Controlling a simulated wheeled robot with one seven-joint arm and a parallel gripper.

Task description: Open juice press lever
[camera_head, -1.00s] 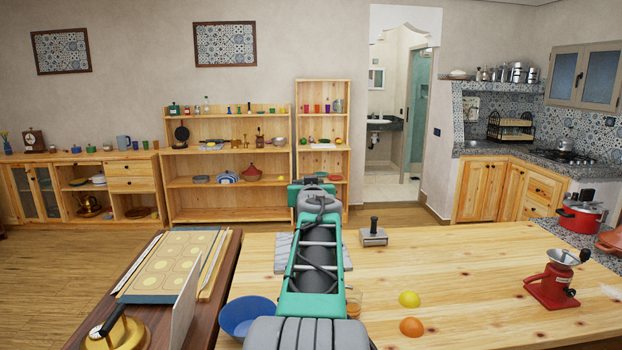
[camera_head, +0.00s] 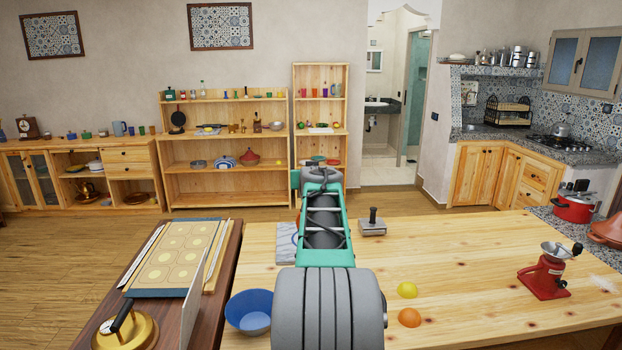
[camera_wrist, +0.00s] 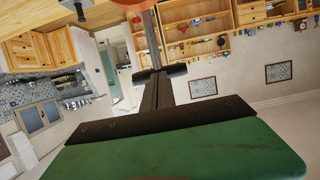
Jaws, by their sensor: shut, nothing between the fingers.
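No juice press shows clearly. In the head view my arm covers the middle of the table, and only a small red edge (camera_head: 298,222) shows beside it. In the wrist view, a grey bar (camera_wrist: 147,38) runs from an orange-red piece (camera_wrist: 125,4) at the top edge down to my gripper (camera_wrist: 160,74). I cannot tell whether these belong to the press, or whether my gripper touches the bar. My gripper's dark fingers are together, with nothing visible held between them. My gripper is hidden in the head view.
On the table are a blue bowl (camera_head: 249,311), a yellow fruit (camera_head: 407,290), an orange fruit (camera_head: 409,317), a grey block with a handle (camera_head: 373,223) and a red grinder (camera_head: 546,276). A tray (camera_head: 168,291) is at left. The table's right middle (camera_head: 470,260) is clear.

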